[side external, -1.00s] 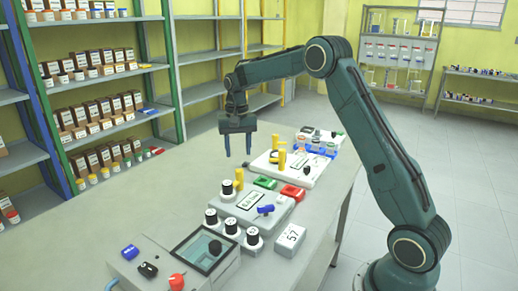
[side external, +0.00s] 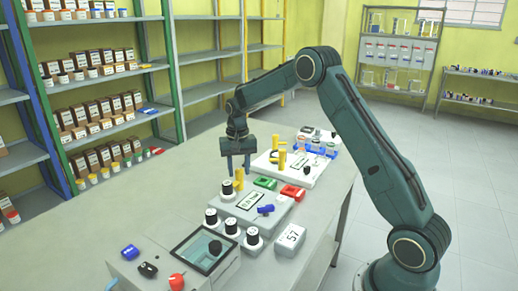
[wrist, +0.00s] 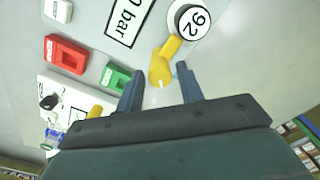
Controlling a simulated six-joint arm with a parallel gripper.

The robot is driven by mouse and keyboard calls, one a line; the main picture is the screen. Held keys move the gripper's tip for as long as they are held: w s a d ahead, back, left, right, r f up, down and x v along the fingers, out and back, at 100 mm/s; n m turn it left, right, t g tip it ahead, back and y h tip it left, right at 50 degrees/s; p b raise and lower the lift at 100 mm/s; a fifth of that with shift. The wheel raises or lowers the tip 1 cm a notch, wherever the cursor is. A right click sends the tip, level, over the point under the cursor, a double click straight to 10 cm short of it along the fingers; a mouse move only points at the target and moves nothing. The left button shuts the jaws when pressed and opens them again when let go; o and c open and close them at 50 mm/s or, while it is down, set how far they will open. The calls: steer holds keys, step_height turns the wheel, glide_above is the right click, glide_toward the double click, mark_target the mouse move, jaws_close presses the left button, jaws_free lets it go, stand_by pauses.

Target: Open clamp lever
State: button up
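A yellow lever (wrist: 160,68) reaches out from the round part marked "92" (wrist: 191,21) in the wrist view. In the side view this upright yellow lever (side external: 239,179) stands beside a black-and-white knob on the grey reactor box (side external: 252,208). My gripper (wrist: 158,72) is open, its two fingers pointing down. The lever's end lies between the fingertips in the wrist view, with a visible gap on both sides. In the side view my gripper (side external: 239,172) is just above and behind the lever. I cannot tell the exact depth between them.
Red (side external: 292,193) and green (side external: 266,183) buttons lie right of the lever. A white unit with more yellow levers (side external: 281,159) stands behind. A panel with a display (side external: 205,250) and a white "57" box (side external: 289,239) are in front. The table's left side is clear.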

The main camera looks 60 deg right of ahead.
steer(key=c, duration=0.7)
steer(key=shift+n, duration=0.5)
steer(key=n, duration=0.3)
steer(key=shift+n, duration=0.3)
steer(key=n, duration=1.3)
steer(key=shift+n, duration=0.3)
